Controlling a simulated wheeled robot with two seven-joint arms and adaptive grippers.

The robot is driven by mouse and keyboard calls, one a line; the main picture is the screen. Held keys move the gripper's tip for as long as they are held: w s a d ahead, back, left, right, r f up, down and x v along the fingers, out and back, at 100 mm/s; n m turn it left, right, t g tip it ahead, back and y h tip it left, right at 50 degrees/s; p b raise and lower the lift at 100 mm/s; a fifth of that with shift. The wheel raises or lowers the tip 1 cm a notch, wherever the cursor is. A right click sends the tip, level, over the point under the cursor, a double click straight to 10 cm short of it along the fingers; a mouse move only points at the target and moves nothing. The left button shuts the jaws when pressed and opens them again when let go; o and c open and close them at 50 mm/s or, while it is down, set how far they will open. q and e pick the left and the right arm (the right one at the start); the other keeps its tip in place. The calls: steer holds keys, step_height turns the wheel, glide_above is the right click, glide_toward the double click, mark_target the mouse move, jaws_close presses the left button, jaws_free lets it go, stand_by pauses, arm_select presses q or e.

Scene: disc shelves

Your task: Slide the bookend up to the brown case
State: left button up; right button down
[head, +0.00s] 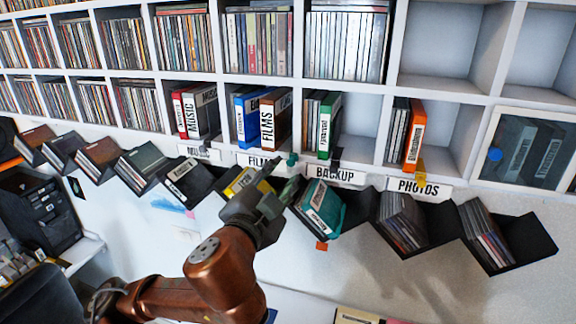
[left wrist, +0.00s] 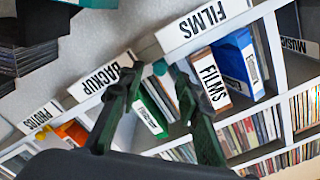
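The brown case (head: 276,120), labelled FILMS, stands upright beside a blue case in the compartment above the FILMS sign; it also shows in the left wrist view (left wrist: 208,82). A small teal knob (head: 292,158), seemingly the bookend's, is at the compartment's front edge, right of the brown case; it also shows in the left wrist view (left wrist: 160,67). The bookend's plate cannot be made out. My left gripper (head: 279,172) is open just below the knob. In the left wrist view the knob appears between the fingertips (left wrist: 156,72); contact cannot be told. My right gripper is not in view.
A green case (head: 327,125) stands in the compartment to the right, above the BACKUP sign (head: 335,174). Tilted dark bins hang below the shelf, including one with a teal case (head: 322,205) close to my gripper. A glass-fronted door (head: 525,150) is at the right.

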mark_target(289, 165)
arm_select(q)
steer(key=shift+x, duration=2)
steer(key=shift+c, duration=0.3)
jaws_close()
